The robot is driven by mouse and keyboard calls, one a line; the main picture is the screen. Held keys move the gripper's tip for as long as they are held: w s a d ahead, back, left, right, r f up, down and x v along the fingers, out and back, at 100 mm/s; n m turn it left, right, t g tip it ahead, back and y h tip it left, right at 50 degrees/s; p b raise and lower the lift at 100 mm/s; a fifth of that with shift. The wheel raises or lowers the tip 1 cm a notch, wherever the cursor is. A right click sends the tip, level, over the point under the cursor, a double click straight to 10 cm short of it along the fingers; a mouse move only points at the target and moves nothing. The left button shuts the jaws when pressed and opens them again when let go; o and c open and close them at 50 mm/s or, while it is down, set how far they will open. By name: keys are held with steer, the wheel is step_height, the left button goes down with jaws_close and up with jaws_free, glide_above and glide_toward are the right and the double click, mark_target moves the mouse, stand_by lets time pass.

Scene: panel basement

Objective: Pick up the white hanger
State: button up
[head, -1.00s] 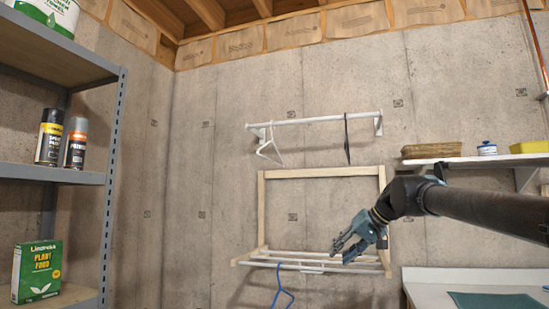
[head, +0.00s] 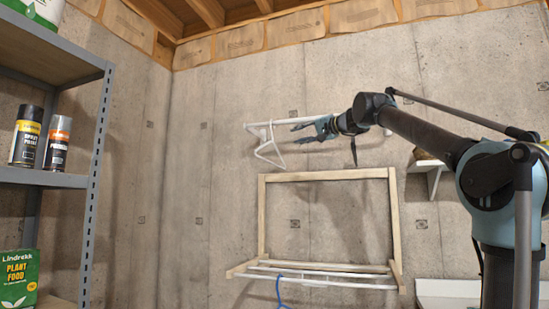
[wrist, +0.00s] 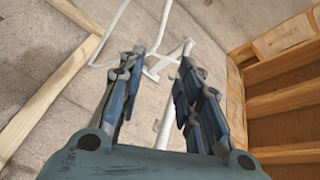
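The white hanger (head: 268,153) hangs from the left end of a white wall rail (head: 291,122). My gripper (head: 300,129) is level with the rail and just right of the hanger in the head view, its fingers pointing left. In the wrist view the gripper (wrist: 161,58) is open, with its fingers spread and nothing held. There the hanger (wrist: 110,32) shows beyond the left finger, and the rail (wrist: 164,128) runs between the fingers. My gripper and arm hide part of the rail in the head view.
A dark hanger (head: 353,152) hangs below my wrist. A wooden drying rack (head: 262,215) is on the wall below, with a blue hanger (head: 281,292) on it. A metal shelf (head: 95,170) with cans stands at left. A white wall shelf (head: 429,166) is behind my arm.

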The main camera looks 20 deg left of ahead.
mark_target(272, 141)
steer(key=x, duration=1.5)
steer(key=shift+w+a+f, duration=0.15)
steer(key=shift+a+f, duration=0.1)
steer(key=shift+a, duration=0.15)
jaws_close()
